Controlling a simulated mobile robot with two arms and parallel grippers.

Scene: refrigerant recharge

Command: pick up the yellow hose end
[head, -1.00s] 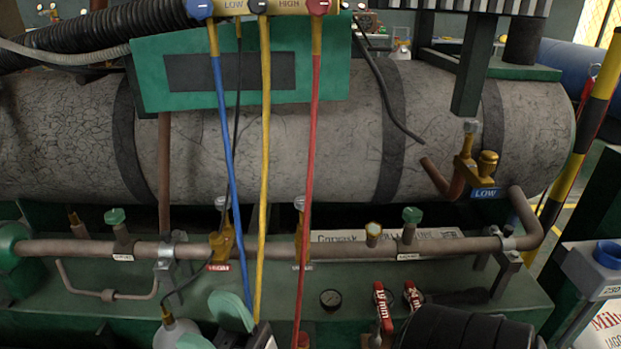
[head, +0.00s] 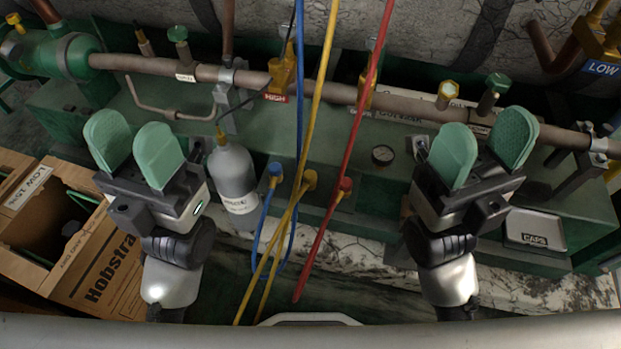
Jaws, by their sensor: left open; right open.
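The yellow hose (head: 318,100) hangs from the top of the head view and loops near the floor. Its yellow hose end (head: 309,180) is a brass-yellow fitting at the front edge of the green skid, between the blue hose end (head: 275,170) and the red hose end (head: 345,187). My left gripper (head: 133,148) is open and empty, left of the hose ends beyond the grey cylinder. My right gripper (head: 484,147) is open and empty, well to their right. Neither gripper touches a hose. The bottom of the hose loop is cut off by my own body.
A grey cylinder (head: 232,178) stands between my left gripper and the hoses. A horizontal pipe (head: 335,92) with valves runs behind. A small gauge (head: 383,155) sits on the skid. A cardboard box (head: 95,262) is lower left, and a CAPS tray (head: 535,230) is at right.

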